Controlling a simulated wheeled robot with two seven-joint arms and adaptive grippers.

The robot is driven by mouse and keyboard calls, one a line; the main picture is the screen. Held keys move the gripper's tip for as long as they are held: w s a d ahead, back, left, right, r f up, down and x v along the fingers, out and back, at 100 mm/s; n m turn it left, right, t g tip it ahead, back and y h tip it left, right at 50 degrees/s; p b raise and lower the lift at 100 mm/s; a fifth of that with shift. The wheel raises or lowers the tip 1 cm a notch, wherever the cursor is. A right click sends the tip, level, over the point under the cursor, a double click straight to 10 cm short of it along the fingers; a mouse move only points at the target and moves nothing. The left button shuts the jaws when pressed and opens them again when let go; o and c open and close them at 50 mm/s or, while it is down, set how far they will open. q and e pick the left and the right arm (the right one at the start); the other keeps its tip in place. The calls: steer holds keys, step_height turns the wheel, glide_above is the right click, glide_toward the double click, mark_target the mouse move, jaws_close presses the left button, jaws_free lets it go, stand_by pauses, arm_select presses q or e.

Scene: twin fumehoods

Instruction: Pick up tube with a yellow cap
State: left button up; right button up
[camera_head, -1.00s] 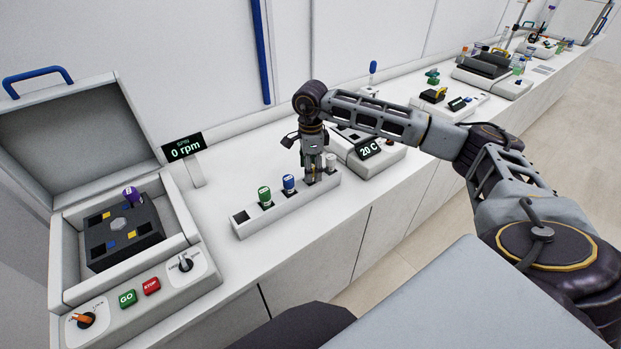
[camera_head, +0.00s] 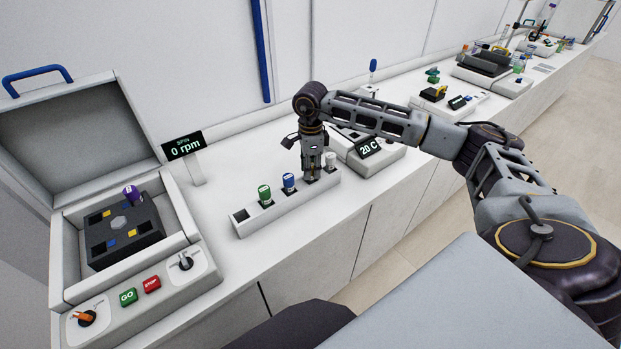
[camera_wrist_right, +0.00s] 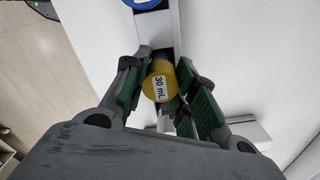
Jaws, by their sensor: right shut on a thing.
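The tube with a yellow cap (camera_wrist_right: 158,84) shows in the right wrist view, its cap marked "30 mL", between the green-padded fingers of my right gripper (camera_wrist_right: 166,92). My right gripper (camera_head: 311,176) is shut on this tube and points down over the white rack (camera_head: 247,228). In the head view the gripper hides the yellow-capped tube. Its lower part is hidden, so I cannot tell whether it is still seated in its slot. My left gripper is not in view.
In the rack stand a green-capped tube (camera_head: 264,194), a blue-capped tube (camera_head: 289,182) and a white-capped tube (camera_head: 330,161). An open centrifuge (camera_head: 120,235) with a purple-capped tube (camera_head: 131,193) is at left. A "20 C" device (camera_head: 390,157) is close behind the gripper.

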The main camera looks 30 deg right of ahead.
steer(key=shift+r, duration=0.15)
steer(key=shift+c, duration=0.2)
step_height(320, 180, up, 9)
steer(key=shift+f+b, duration=0.1)
steer(key=shift+b, duration=0.55)
steer(key=shift+r, duration=0.45)
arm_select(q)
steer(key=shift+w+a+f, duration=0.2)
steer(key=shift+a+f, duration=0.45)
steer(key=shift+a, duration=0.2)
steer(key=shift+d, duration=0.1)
